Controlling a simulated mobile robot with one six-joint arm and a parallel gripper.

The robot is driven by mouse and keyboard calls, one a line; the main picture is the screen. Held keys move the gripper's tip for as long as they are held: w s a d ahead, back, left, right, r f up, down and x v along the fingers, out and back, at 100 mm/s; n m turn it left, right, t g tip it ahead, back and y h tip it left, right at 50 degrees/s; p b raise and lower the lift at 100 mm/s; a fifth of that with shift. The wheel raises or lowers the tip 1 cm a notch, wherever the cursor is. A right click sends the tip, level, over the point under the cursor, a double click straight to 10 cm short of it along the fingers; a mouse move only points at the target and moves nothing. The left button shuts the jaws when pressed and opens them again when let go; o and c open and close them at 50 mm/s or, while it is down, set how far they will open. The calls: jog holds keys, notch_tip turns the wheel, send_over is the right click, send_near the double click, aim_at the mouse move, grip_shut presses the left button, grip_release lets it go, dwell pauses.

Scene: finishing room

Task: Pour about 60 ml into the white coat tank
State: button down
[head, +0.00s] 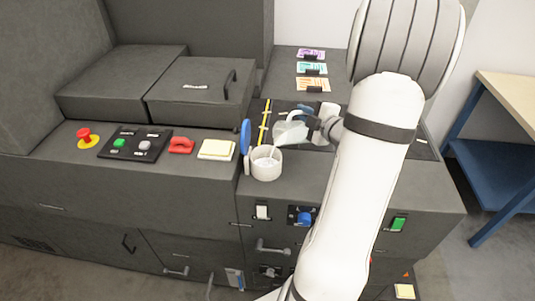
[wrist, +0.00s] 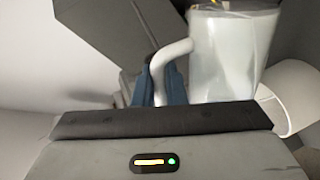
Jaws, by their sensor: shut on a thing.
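The white coat tank (head: 266,164) is a round white cup on the grey machine's front ledge. Its blue lid (head: 245,137) stands open at the left, and whitish contents show inside. My gripper (head: 322,124) is shut on the handle of a translucent jug (head: 291,132). The jug is above and just right of the tank, tilted left with its lip near the tank's mouth. I cannot clearly tell whether liquid is running. In the wrist view the jug (wrist: 232,62) holds pale liquid, its white handle (wrist: 162,66) lies at my gripper (wrist: 160,84), and part of the tank (wrist: 288,98) shows behind.
A yellow-and-white pad (head: 217,150), a red handle (head: 181,146) and a button panel (head: 135,144) with a red stop button (head: 85,135) lie left of the tank. Several coloured cards (head: 312,69) lie behind. A blue-framed bench (head: 500,165) stands at right.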

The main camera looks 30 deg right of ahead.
jog(key=shift+a+r+n+b, duration=0.25)
jog(key=shift+a+b, duration=0.2)
jog(key=shift+a, duration=0.05)
jog(key=shift+a+r+n+b, duration=0.25)
jog(key=shift+a+b, duration=0.2)
dwell(1.1)
jog(key=shift+d+m+p, duration=0.3)
jog(key=shift+d+p, duration=0.3)
jog(key=shift+p, duration=0.4)
jog(key=d+f+m, duration=0.2)
jog(key=f, duration=0.1)
jog(key=shift+d+b, duration=0.25)
jog(key=shift+b, duration=0.1)
jog(key=shift+f+m+y, duration=0.3)
jog(key=shift+f+m, duration=0.2)
jog(key=shift+m, duration=0.1)
jog(key=shift+w+d+f+m+y+b, duration=0.15)
jog(key=shift+d+f+m, duration=0.1)
jog(key=shift+f+m, duration=0.15)
jog(key=shift+s+d+f+m+y+b, duration=0.1)
jog(key=shift+d+f+m+y+b, duration=0.05)
jog(key=shift+d+f+m, duration=0.2)
jog(key=shift+a, duration=0.1)
